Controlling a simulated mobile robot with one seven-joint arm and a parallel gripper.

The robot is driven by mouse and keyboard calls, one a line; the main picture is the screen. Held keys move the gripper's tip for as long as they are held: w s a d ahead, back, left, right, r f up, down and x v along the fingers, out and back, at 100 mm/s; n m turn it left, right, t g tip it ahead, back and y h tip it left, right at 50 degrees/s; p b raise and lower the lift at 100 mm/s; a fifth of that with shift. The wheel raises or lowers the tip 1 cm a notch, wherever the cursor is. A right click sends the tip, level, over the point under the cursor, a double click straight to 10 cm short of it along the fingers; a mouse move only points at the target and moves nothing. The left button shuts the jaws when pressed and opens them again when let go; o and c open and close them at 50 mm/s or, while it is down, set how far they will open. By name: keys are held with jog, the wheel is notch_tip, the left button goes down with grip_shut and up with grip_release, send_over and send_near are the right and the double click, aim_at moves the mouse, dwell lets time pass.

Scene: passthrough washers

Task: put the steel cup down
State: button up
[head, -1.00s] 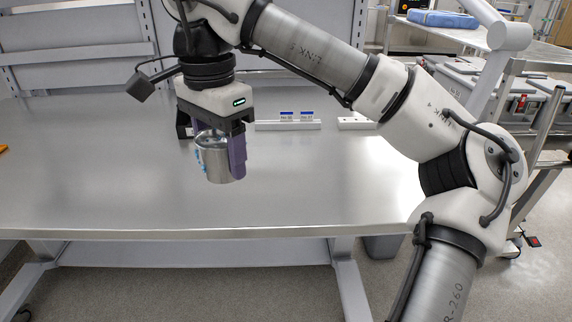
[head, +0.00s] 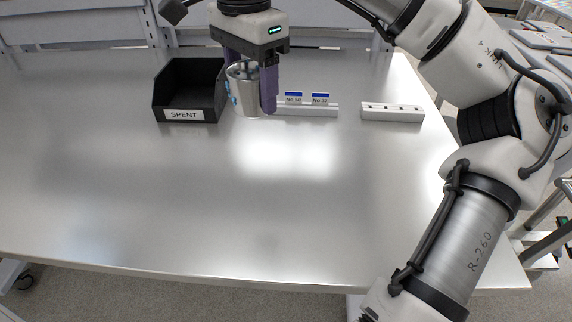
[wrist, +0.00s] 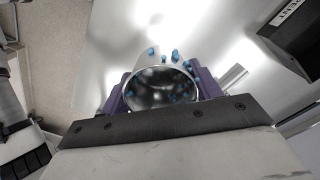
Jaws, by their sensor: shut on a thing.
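The steel cup (head: 244,92) is a shiny metal cup with small blue marks on its side. My gripper (head: 252,85), with purple fingers, is shut on the cup and holds it upright over the back part of the steel table (head: 200,210). In the wrist view the cup (wrist: 160,88) sits between the purple fingers (wrist: 160,92), its round open mouth facing the camera, with blue spots on the side and at the rim. I cannot tell how far its bottom is above the table.
A black open bin (head: 188,82) labelled SPENT stands just left of the cup; it also shows in the wrist view (wrist: 296,32). Behind the cup to the right is a white rack (head: 308,109) with two blue-topped labels. Another white block (head: 392,112) stands farther right. The table's front and middle are clear.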

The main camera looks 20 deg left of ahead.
aim_at(262, 193)
jog(key=shift+w+f, duration=0.15)
jog(key=shift+f, duration=0.15)
notch_tip(262, 193, down, 19)
jog(key=shift+f+p, duration=0.15)
jog(key=shift+p, duration=0.5)
jog(key=shift+f, duration=0.2)
jog(key=o, duration=1)
jog(key=shift+r, duration=0.1)
